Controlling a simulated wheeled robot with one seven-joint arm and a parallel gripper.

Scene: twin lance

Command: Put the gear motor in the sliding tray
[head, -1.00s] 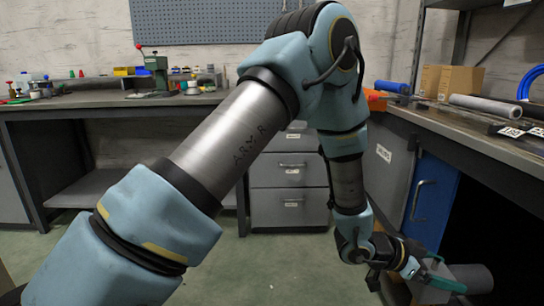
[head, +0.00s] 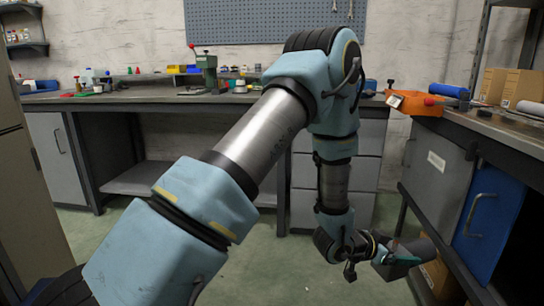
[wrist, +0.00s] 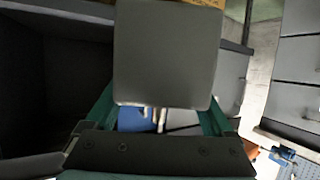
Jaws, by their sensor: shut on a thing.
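My gripper (head: 398,257) is low at the right of the head view, with teal fingers. It is shut on a plain grey object, which I take to be the gear motor (head: 424,248). In the wrist view the gear motor (wrist: 168,55) is a large grey block between the two teal fingers (wrist: 160,112), hiding much of what lies beyond. It is held in the air beside the right bench's lower front. I cannot make out the sliding tray in either view.
The right bench (head: 490,130) has a grey door and a blue door (head: 487,220) below; an orange bin (head: 415,103) stands on its far end. The back bench (head: 140,98) carries tools and small parts. A tall cabinet (head: 25,190) stands left. Green floor between is free.

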